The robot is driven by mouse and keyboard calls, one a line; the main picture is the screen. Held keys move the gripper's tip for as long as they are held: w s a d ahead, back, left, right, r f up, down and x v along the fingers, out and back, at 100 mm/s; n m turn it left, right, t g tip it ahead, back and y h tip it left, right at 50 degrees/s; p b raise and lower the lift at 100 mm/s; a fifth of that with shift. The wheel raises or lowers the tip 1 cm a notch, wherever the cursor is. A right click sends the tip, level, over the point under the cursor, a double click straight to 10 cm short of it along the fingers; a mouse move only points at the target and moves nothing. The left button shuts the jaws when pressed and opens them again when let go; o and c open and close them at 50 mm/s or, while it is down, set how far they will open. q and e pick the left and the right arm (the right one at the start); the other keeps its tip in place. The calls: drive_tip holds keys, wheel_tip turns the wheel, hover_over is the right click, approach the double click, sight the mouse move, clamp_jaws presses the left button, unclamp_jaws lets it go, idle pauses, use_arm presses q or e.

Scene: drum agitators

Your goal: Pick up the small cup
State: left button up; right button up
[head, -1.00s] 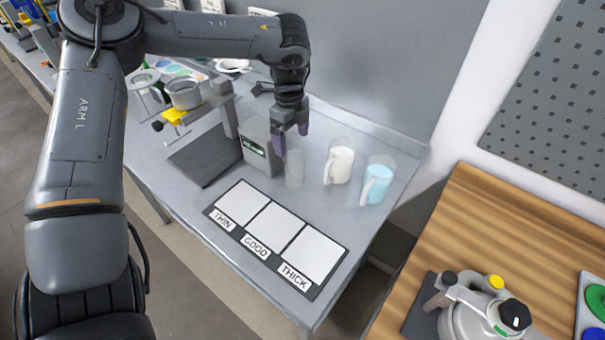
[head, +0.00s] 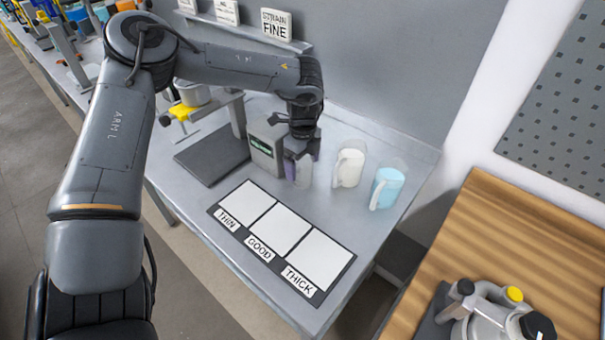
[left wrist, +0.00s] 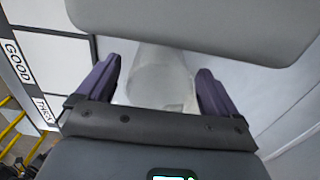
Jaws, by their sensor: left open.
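The small cup (head: 304,171) is clear and stands upright on the grey bench, right of a small grey box. My left gripper (head: 301,158) is open and has come down over the cup, with its purple fingers at the cup's sides. In the left wrist view the cup (left wrist: 160,82) lies between the two open fingers (left wrist: 158,88), with gaps visible on both sides. The arm hides part of the cup's top in the head view. My right gripper is not in view.
A white-filled jug (head: 348,168) and a blue-filled jug (head: 386,188) stand close right of the cup. A grey box (head: 266,150) is close left. In front lies a board (head: 281,234) marked THIN, GOOD, THICK. The wall rises behind.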

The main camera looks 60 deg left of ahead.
use_arm(q)
drive_tip(key=shift+f, duration=1.4)
drive_tip(key=c, duration=1)
wheel_tip(320, 180, up, 28)
drive_tip(key=p, duration=0.5)
drive_tip(key=shift+f, duration=0.15)
